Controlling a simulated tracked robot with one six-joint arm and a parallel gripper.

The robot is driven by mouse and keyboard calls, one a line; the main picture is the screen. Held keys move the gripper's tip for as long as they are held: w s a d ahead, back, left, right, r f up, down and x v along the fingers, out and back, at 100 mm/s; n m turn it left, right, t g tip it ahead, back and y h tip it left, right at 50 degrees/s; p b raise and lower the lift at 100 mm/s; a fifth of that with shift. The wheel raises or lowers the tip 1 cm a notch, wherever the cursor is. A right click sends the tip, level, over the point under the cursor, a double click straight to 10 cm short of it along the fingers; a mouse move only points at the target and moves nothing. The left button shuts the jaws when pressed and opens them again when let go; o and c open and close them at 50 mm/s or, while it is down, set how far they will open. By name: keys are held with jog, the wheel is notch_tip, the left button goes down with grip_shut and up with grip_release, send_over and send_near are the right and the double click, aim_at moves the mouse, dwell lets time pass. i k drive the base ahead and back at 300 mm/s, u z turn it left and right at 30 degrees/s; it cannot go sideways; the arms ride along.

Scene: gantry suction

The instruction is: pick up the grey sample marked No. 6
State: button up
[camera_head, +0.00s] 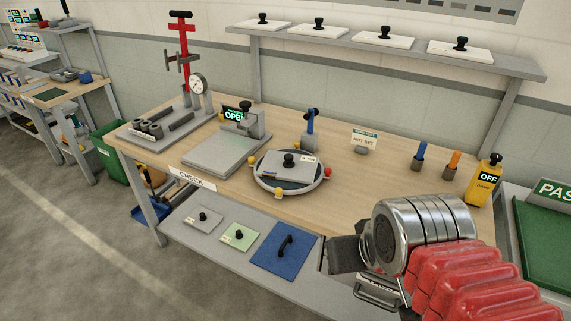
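A grey plate with a black knob (290,162) lies on the round fixture (262,184) near the middle of the bench. It bears a small white label, too small to read. Another grey plate with a knob (204,219) lies on the lower shelf in front, also with an unreadable mark. I cannot tell which is No. 6. My gripper (345,254) is at the lower right, in front of the bench edge, apart from both plates. Its dark fingers are partly hidden by my wrist, and their opening is not clear.
A green plate (240,237) and a blue plate with a handle (285,250) share the lower shelf. A clamp station reading OPEN (215,152), a press with a gauge (180,105) and a yellow OFF box (484,182) stand on the bench. Several white plates line the upper shelf (400,57).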

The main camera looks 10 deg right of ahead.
aim_at(295, 168)
jog(key=u, duration=0.05)
jog(key=k, duration=0.6)
jog(key=u, duration=0.45)
jog(key=i, duration=0.5)
jog(key=u, duration=0.45)
jog(key=i, duration=1.2)
jog(key=z, duration=0.35)
